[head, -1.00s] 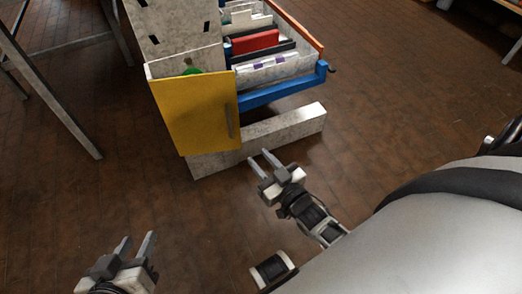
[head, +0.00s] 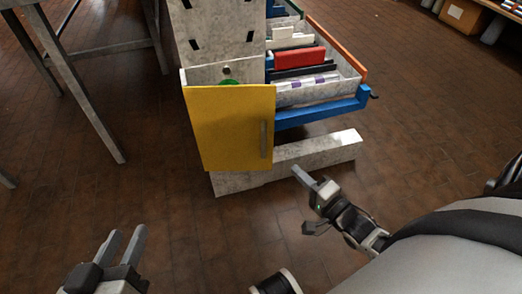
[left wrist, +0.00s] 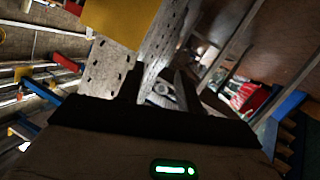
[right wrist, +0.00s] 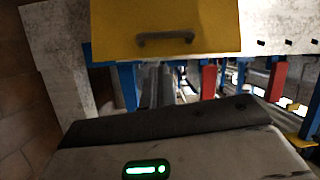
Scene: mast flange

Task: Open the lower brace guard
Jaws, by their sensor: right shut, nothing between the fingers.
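The yellow guard panel (head: 228,128) hangs on the low front of the grey mast, with a dark bar handle (head: 265,139) near its right edge. A green part (head: 228,82) shows just above its top edge; what lies behind the panel is hidden. In the right wrist view the panel (right wrist: 165,25) and its handle (right wrist: 165,38) are ahead, beyond the fingertips. My right gripper (head: 301,175) is shut and empty, right of and below the handle, apart from it. My left gripper (head: 127,243) is open and empty at the lower left, far from the panel.
A grey beam (head: 310,155) juts right along the floor, close to my right gripper. Above it a blue-edged drawer (head: 318,112) stands out with a red box (head: 299,58) and other items. A table frame (head: 88,95) stands left. The floor between my grippers is clear.

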